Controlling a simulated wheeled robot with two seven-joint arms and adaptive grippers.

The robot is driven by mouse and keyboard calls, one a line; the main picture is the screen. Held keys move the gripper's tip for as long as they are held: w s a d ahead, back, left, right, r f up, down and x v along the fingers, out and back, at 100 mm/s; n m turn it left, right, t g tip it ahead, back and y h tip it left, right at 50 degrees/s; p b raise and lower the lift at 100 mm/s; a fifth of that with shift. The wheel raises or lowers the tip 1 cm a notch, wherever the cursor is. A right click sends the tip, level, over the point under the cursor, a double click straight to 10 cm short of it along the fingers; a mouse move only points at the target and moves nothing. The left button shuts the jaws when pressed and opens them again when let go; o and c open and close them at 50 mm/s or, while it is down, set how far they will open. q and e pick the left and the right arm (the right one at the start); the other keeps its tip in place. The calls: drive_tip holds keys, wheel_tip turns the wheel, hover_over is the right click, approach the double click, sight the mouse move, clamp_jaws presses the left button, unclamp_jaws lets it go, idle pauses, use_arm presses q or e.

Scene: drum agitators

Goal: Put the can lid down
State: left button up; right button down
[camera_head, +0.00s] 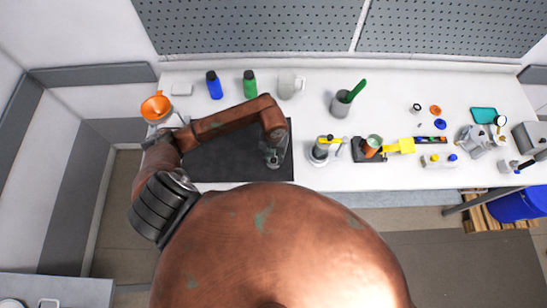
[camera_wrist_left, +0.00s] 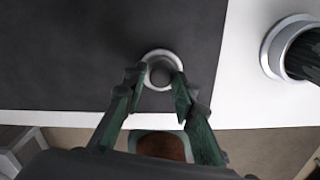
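The can lid (camera_wrist_left: 163,54) shows in the left wrist view as a small round piece with a pale rim and a darker middle. It is between the fingertips of my left gripper (camera_wrist_left: 160,82), which look closed on its two sides, and the fingers cover part of its rim. In the head view my left gripper (camera_head: 272,158) is over the right part of the dark mat (camera_head: 215,160), near its front edge. I cannot tell whether the lid touches the mat. My right gripper is not in view.
A grey metal container (camera_head: 320,152) stands just right of the mat and also shows in the left wrist view (camera_wrist_left: 270,48). Blue (camera_head: 214,86) and green (camera_head: 250,85) bottles and a pale jug (camera_head: 288,86) stand behind. Several tools lie further right. The mat's left part looks clear.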

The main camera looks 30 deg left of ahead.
sight(274, 160)
use_arm(q)
drive_tip(key=shift+o, duration=1.1)
drive_tip(key=shift+r, duration=0.1)
drive_tip(key=shift+r, duration=0.25)
wheel_tip(274, 160, up, 12)
drive_tip(key=b, duration=0.1)
drive_tip(key=shift+f+b, duration=0.2)
drive_tip(key=shift+b, duration=0.2)
